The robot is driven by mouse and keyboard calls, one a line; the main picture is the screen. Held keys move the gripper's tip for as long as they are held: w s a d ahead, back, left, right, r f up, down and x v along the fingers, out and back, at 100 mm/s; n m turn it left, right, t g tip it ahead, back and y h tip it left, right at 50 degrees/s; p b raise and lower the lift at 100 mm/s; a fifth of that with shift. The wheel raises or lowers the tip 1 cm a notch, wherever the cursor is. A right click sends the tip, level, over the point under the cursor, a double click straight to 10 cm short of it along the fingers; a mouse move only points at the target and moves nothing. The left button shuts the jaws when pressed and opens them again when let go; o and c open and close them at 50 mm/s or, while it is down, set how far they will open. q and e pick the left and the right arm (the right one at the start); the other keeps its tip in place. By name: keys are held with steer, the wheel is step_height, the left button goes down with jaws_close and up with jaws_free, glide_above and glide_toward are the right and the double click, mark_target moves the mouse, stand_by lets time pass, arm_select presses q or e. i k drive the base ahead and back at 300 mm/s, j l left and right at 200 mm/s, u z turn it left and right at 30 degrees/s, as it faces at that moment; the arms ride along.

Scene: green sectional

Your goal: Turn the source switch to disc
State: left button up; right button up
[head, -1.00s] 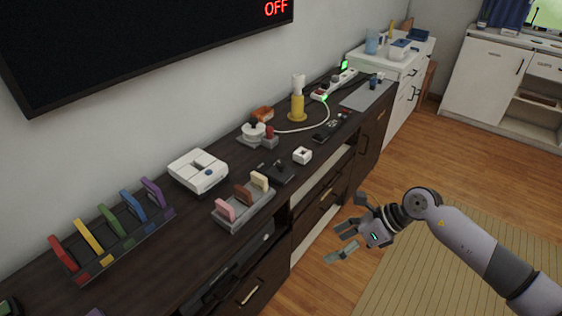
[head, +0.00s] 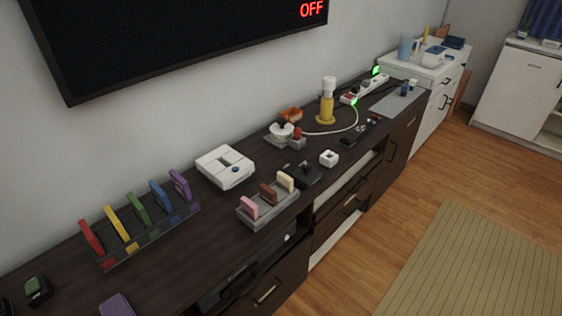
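A dark wall screen (head: 190,40) shows red "OFF" letters at its lower right. No readable label marks the source switch. A small black box with a raised part on top (head: 302,173) on the dark cabinet may be it, but I cannot tell, and its setting is too small to read. Neither of my grippers is in view.
The dark cabinet (head: 210,225) runs along the wall. A rack of coloured slabs (head: 150,236), a grey holder with three slabs (head: 268,202), a white cube (head: 329,158), a yellow cylinder (head: 326,106) and a power strip (head: 364,90) stand on it. The floor at right is clear around a striped mat (head: 480,260).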

mark_target(307, 166)
steer(key=i+l+u, duration=0.1)
steer(key=u, duration=0.3)
steer(key=l+u, duration=0.25)
steer(key=u, duration=0.15)
steer(key=l+u, duration=0.25)
steer(key=u, duration=0.15)
steer(key=l+u, duration=0.25)
steer(key=u, duration=0.15)
steer(key=i, duration=0.05)
